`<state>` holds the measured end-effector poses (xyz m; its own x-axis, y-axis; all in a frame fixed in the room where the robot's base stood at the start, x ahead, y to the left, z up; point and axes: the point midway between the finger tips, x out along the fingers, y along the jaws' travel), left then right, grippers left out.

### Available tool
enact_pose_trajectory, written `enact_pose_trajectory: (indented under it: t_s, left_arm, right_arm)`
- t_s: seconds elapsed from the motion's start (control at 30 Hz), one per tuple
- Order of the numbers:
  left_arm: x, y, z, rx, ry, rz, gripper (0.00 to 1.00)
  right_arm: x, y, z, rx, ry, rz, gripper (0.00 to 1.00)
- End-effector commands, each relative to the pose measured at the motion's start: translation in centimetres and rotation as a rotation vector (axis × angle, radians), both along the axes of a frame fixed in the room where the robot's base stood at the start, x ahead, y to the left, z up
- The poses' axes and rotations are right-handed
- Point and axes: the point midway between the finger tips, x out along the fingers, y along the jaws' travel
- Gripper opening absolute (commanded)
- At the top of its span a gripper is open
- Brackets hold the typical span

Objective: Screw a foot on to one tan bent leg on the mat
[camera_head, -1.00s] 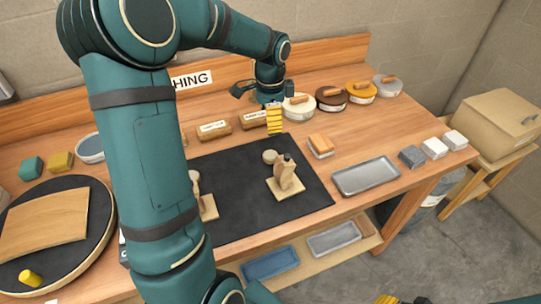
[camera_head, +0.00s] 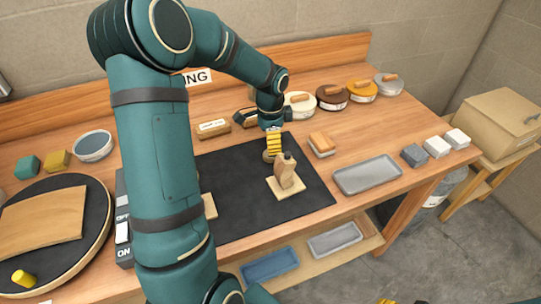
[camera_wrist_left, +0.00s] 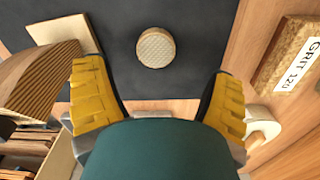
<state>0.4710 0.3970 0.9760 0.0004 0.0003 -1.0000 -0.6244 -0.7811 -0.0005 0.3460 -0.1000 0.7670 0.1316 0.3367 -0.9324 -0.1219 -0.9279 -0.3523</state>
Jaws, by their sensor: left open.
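A tan bent leg (camera_head: 287,172) stands on a light square base on the dark mat (camera_head: 238,215). In the left wrist view, the leg's layered side (camera_wrist_left: 38,82) shows at the left. A small round pale foot (camera_wrist_left: 156,48) lies flat on the mat. In the head view, the foot (camera_head: 268,157) is partly hidden behind my left gripper (camera_head: 274,150). My left gripper is open, with its yellow fingers pointing down above the foot and nothing between them. A second base (camera_head: 210,205) is mostly hidden by my left arm. Only a sliver of my right gripper (camera_head: 386,301) shows at the bottom edge.
Sanding blocks (camera_head: 214,128) and several round tins (camera_head: 331,97) line the back. A grey tray (camera_head: 367,174) and a wood-topped block (camera_head: 321,144) are right of the mat. A round turntable (camera_head: 97,243) is at the left. The mat's front right is clear.

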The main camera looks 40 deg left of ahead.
Motion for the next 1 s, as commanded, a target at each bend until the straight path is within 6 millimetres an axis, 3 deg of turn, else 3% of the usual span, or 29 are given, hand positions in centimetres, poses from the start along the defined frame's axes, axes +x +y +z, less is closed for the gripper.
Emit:
enact_pose_trajectory:
  t_s: [0.4, 0.8, 0.97, 1.0]
  left_arm:
    - [-0.4, -0.4, -4.9, -0.002, 0.003, 0.0, 0.84]
    - [-0.4, -0.4, -5.2, 0.0, 0.0, 0.0, 0.84]
    - [-0.4, -0.4, -5.2, 0.0, 0.0, 0.0, 0.28]
    - [-0.4, -0.4, -5.2, 0.0, 0.0, 0.0, 0.28]
  right_arm:
    - [-0.2, 0.0, -1.4, 0.001, 0.004, 0.004, 0.47]
    - [-0.1, 0.0, -1.3, 0.0, 0.003, 0.003, 0.47]
    - [-0.1, 0.0, -1.3, 0.001, 0.003, 0.003, 0.47]
    - [-0.1, 0.0, -1.3, 0.001, 0.003, 0.003, 0.47]
